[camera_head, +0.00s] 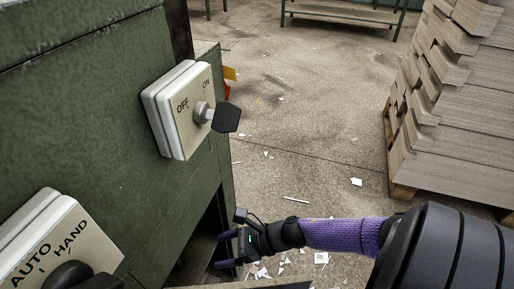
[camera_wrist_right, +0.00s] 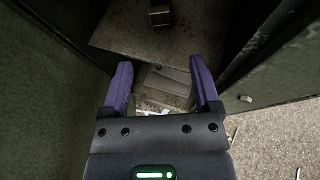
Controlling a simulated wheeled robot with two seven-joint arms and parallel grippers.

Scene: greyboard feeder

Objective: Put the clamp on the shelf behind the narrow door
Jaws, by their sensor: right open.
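My right gripper (camera_head: 221,251) is open at the dark opening low in the green cabinet. In the right wrist view its two purple fingers (camera_wrist_right: 161,85) are spread with nothing between them. Ahead of them is a brown-grey shelf (camera_wrist_right: 125,38) inside the cabinet. A small dark block with a lighter front (camera_wrist_right: 160,15) stands on the shelf, apart from the fingertips; it may be the clamp, but its shape is too small to be sure. A green panel (camera_wrist_right: 285,70), apparently the narrow door, stands open at the right. My left gripper is not in view.
The cabinet front (camera_head: 95,130) carries an OFF/ON switch (camera_head: 190,108) and an AUTO/HAND switch (camera_head: 55,245). Paper scraps lie on the concrete floor (camera_head: 300,125). A tall greyboard stack (camera_head: 460,130) on a pallet stands at the right. The floor between is mostly free.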

